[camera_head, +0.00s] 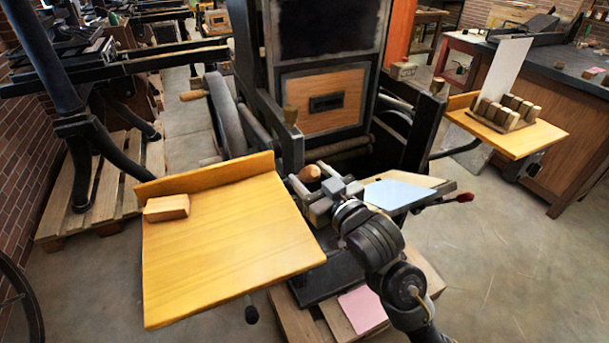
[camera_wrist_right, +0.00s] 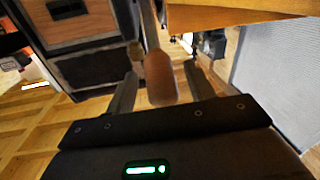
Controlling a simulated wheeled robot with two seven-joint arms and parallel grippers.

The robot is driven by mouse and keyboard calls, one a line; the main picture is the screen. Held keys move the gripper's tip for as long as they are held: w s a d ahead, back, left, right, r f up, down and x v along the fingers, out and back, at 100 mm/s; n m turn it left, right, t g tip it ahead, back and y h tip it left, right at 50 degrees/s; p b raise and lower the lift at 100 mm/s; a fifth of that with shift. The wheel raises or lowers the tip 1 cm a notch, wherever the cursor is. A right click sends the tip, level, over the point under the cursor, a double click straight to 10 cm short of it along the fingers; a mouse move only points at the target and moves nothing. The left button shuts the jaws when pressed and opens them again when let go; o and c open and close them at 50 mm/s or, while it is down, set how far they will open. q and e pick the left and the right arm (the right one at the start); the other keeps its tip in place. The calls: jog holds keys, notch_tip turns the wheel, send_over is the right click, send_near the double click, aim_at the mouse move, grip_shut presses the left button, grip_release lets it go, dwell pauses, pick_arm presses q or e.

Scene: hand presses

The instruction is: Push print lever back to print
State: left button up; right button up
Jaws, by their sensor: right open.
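The print lever's rounded wooden handle (camera_head: 310,173) shows at the front of the black press (camera_head: 327,60), just beyond my right gripper (camera_head: 318,193). In the right wrist view the wooden handle (camera_wrist_right: 161,80) sits between the two grey fingers, at the end of a metal rod (camera_wrist_right: 149,28). The fingers stand apart on both sides of it, with a visible gap at each side. My right gripper is open. The lower part of the lever is hidden behind the gripper in the head view. My left gripper is not in view.
A wooden feed board (camera_head: 225,235) with a small wood block (camera_head: 167,208) lies left of my right gripper. A pale blue sheet (camera_head: 398,193) and a red-tipped lever (camera_head: 464,198) are to its right. A second board (camera_head: 535,137) holds several blocks. A pink sheet (camera_head: 362,309) lies below.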

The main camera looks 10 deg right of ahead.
jog(key=shift+b+x, duration=0.35)
jog(key=shift+x, duration=0.7)
jog(key=shift+w+a, duration=0.2)
jog(key=shift+w, duration=0.15)
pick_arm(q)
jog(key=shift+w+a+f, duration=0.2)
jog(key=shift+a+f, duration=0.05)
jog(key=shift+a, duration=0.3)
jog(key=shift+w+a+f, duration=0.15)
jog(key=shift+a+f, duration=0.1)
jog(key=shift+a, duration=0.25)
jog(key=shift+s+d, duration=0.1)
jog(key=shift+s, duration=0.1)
pick_arm(e)
jog(key=shift+c, duration=0.2)
jog(key=shift+c, duration=1.1)
grip_shut()
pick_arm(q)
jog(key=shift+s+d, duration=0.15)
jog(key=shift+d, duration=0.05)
pick_arm(e)
jog(key=shift+r, duration=0.1)
